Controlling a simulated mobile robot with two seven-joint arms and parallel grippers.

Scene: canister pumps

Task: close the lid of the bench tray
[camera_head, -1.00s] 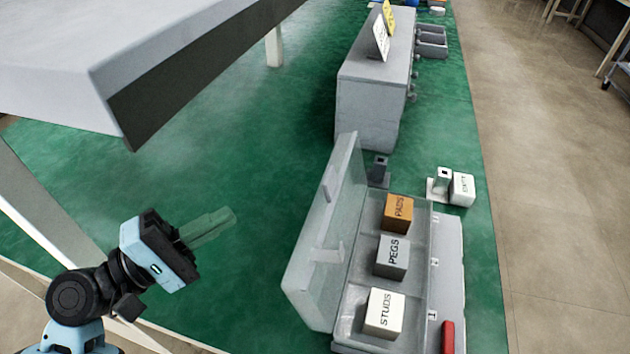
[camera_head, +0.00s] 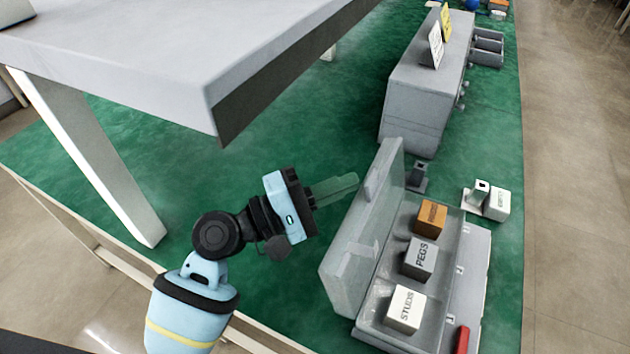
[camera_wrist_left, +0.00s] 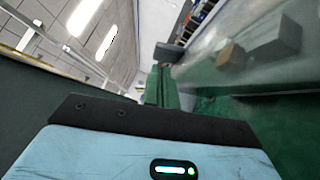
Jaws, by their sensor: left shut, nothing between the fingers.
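The bench tray (camera_head: 448,290) is a grey open box on the green bench top. Its lid (camera_head: 365,230) stands raised, close to upright, along the tray's left side. In the tray are an orange block (camera_head: 432,217), a grey block marked PEGS (camera_head: 420,259) and a white block marked STUDS (camera_head: 405,309). My left gripper (camera_head: 352,183) is shut and empty, just left of the lid's outer face near its far end. Whether it touches the lid I cannot tell. In the left wrist view, the shut fingers (camera_wrist_left: 161,86) point ahead beside the blurred, see-through-looking lid. My right gripper is not in view.
A grey cabinet (camera_head: 425,95) with signs on top stands behind the tray. A small dark stand (camera_head: 418,178) and a white block on a holder (camera_head: 496,204) are beyond the tray. A grey raised shelf (camera_head: 200,60) overhangs at upper left. A red piece (camera_head: 462,340) is at the tray's front.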

